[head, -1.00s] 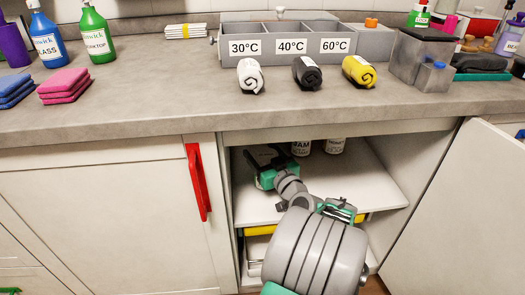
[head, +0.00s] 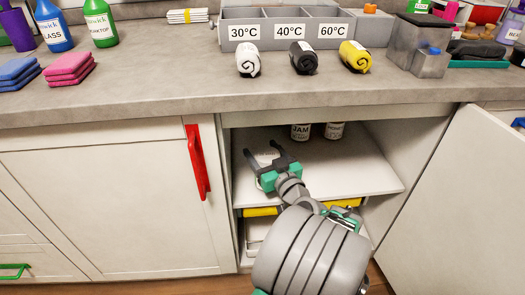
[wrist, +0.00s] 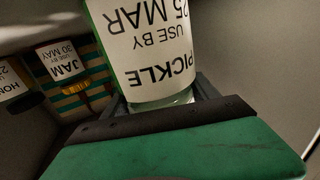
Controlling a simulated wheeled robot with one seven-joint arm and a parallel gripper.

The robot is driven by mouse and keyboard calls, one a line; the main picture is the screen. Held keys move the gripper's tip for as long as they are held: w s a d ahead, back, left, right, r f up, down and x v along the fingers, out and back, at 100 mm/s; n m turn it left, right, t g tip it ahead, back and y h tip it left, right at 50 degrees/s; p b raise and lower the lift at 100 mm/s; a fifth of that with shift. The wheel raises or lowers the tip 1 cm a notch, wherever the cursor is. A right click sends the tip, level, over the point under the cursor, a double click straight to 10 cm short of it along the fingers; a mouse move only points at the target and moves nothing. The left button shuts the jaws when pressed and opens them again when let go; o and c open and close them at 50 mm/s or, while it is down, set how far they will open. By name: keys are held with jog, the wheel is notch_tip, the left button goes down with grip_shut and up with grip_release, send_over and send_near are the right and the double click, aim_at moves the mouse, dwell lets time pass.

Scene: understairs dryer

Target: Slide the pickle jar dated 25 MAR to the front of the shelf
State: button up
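The pickle jar (wrist: 145,45) fills the middle of the wrist view; its white label reads PICKLE, USE BY 25 MAR, upside down in that picture. My gripper (wrist: 162,98) has one dark finger on each side of the jar, close against its sides, and the jar is near the palm. In the head view my gripper (head: 265,150) is over the left part of the cupboard shelf (head: 345,180), with a pale bit of the jar (head: 267,158) between the fingers. Most of the jar is hidden there by the gripper.
A jam jar (head: 300,132) and a honey jar (head: 334,131) stand farther back; the wrist view shows the jam jar (wrist: 65,62) dated 30 MAY. The shelf's right side is clear. The open door (head: 460,200) stands right, the closed red-handled door (head: 100,215) left.

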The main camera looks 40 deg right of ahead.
jog(key=o, duration=0.5)
jog(key=v, duration=0.5)
jog(key=shift+s+p, duration=0.3)
jog(key=shift+b+v, duration=1.1)
jog(key=shift+b, duration=0.05)
